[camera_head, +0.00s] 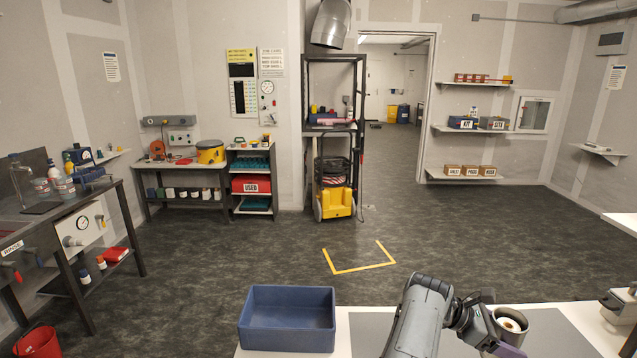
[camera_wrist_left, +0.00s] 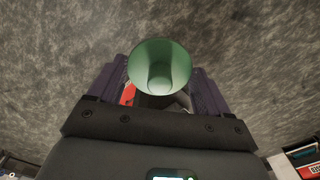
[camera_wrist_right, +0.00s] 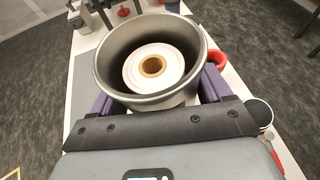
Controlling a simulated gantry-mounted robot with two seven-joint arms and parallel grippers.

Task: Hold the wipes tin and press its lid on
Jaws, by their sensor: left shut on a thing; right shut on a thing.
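The wipes tin (camera_head: 540,338) is a grey metal can with no lid on, at the right of the front table in the head view. The right wrist view shows the open tin (camera_wrist_right: 118,78) with a white roll (camera_wrist_right: 140,68) around a brown core inside. My right gripper (camera_head: 503,338) is shut on the tin, purple fingers at its sides. I cannot tell if its base touches the table. My left gripper (camera_wrist_left: 158,95) shows only in its wrist view, shut on a green, hollow, round piece (camera_wrist_left: 160,55). I cannot tell if this piece is the lid.
A blue tray (camera_head: 287,335) stands left of my right arm on the table, beside a grey mat (camera_head: 572,332). A red ring-shaped thing (camera_wrist_right: 217,59) and a dark round thing (camera_wrist_right: 259,112) lie near the tin. A grey device (camera_head: 620,305) is at the far right.

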